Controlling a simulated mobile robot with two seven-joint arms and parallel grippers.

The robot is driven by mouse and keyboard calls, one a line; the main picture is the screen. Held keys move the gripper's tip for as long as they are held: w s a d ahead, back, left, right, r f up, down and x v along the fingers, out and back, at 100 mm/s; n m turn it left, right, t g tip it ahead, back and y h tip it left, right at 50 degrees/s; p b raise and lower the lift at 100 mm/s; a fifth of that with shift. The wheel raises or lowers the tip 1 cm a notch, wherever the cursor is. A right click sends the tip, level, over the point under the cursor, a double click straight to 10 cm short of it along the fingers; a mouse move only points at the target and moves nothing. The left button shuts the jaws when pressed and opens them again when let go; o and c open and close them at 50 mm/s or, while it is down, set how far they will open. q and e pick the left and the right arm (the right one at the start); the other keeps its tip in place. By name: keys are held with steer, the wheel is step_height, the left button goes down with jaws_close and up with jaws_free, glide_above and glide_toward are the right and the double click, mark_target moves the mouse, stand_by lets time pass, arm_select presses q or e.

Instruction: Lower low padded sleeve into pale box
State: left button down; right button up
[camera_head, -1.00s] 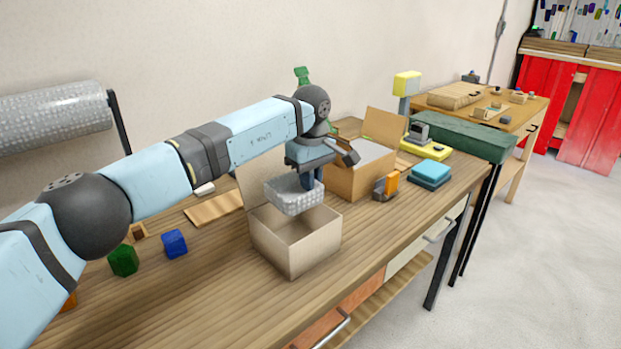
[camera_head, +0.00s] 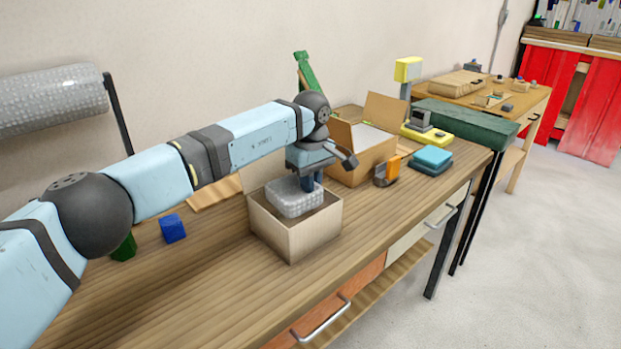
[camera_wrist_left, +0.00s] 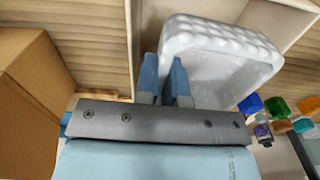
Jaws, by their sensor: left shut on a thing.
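My right gripper is not in view.
A brown box with open flaps (camera_head: 362,164) stands just behind the pale box. An orange-and-grey tool (camera_head: 387,171) and blue pads (camera_head: 431,160) lie to its right. Blue (camera_head: 173,228) and green (camera_head: 125,248) blocks lie left. The front tabletop (camera_head: 215,300) is clear.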

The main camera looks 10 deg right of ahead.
arm_select(q)
steer(key=shift+s+f+b, duration=0.1)
steer(key=shift+f+b, duration=0.7)
steer(key=shift+f, duration=0.8)
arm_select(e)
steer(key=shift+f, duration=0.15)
